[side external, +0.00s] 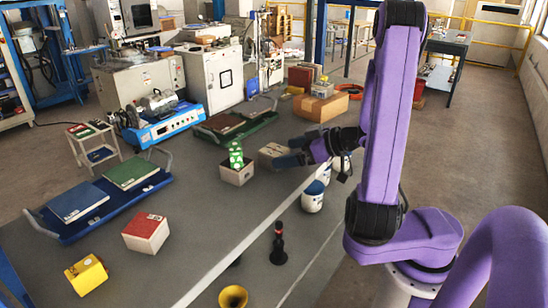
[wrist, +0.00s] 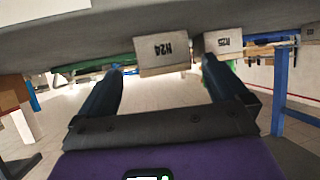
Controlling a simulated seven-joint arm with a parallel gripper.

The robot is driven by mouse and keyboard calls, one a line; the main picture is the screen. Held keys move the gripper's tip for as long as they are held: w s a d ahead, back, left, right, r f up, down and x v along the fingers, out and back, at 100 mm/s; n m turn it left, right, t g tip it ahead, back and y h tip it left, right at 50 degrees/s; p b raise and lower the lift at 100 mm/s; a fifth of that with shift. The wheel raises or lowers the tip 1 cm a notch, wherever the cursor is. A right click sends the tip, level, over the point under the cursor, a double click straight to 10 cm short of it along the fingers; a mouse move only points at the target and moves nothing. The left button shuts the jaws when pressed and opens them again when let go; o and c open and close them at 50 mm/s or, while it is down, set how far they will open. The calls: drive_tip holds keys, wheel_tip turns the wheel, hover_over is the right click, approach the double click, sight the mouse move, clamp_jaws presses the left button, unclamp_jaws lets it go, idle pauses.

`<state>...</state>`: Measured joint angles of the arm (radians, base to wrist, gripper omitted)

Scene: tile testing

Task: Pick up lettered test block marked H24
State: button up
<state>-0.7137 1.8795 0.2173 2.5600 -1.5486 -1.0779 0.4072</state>
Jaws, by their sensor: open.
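The wrist view looks upside down, with the table at its top. The block marked H24 (wrist: 163,56) is a pale grey box with dark lettering, standing on the table between and beyond my fingertips. My gripper (wrist: 165,80) is open and empty, its two dark fingers apart and pointing towards the blocks. In the side view, my gripper (side external: 285,152) is low over the table, beside a tan block (side external: 270,154). A second box (side external: 236,175) with a green dotted piece on top stands just left. I cannot tell which of these is H24 there.
Another lettered block (wrist: 222,42) stands beside H24, partly behind a finger. A white and blue pot (side external: 313,198) and a black stand (side external: 278,245) are on the near side. A red-topped block (side external: 146,233), a yellow block (side external: 87,275) and a blue tray (side external: 75,233) lie left.

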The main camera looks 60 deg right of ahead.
sight(285, 153)
drive_tip(key=shift+x, duration=1.85)
drive_tip(key=c, duration=1.4)
drive_tip(key=shift+c, duration=0.2)
